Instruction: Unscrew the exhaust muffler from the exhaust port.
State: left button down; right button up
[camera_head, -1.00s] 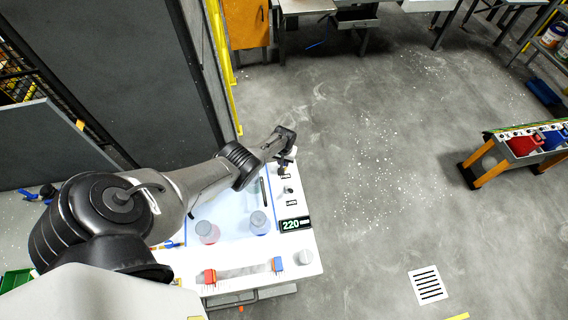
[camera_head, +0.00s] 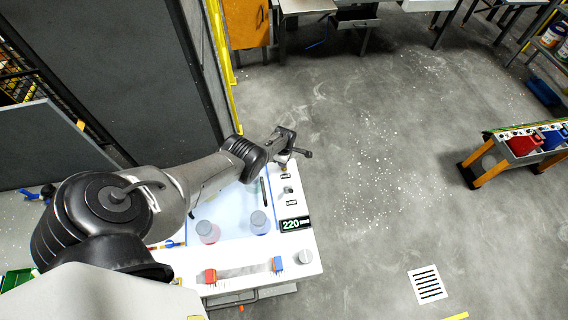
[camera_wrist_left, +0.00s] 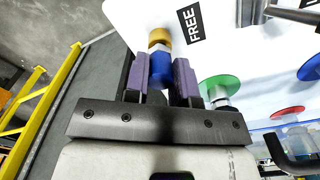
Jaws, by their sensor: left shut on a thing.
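The exhaust muffler shows in the left wrist view as a blue cylinder (camera_wrist_left: 160,72) between the purple pads of my left gripper (camera_wrist_left: 162,78). The gripper is shut on it. A brass-coloured collar (camera_wrist_left: 160,37), apparently the exhaust port, lies in line with its far end, beside a black "FREE" label (camera_wrist_left: 189,24). A pale ring shows between blue body and brass. I cannot tell how far the thread is engaged. In the head view my left gripper (camera_head: 285,158) is at the far right corner of the white bench panel (camera_head: 258,262) and hides the muffler. My right gripper is not in view.
A green disc-topped fitting (camera_wrist_left: 220,86) stands close to the right finger. Open floor lies right of the bench.

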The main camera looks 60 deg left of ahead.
pick_arm(q)
jog(key=n, duration=0.2)
jog(key=shift+n, duration=0.4)
jog(key=shift+r, duration=0.1)
jog(key=shift+r+p, duration=0.3)
jog(key=shift+p, duration=0.05)
jog(key=shift+r+p, duration=0.35)
jog(key=shift+p, duration=0.05)
jog(key=shift+r+p, duration=0.6)
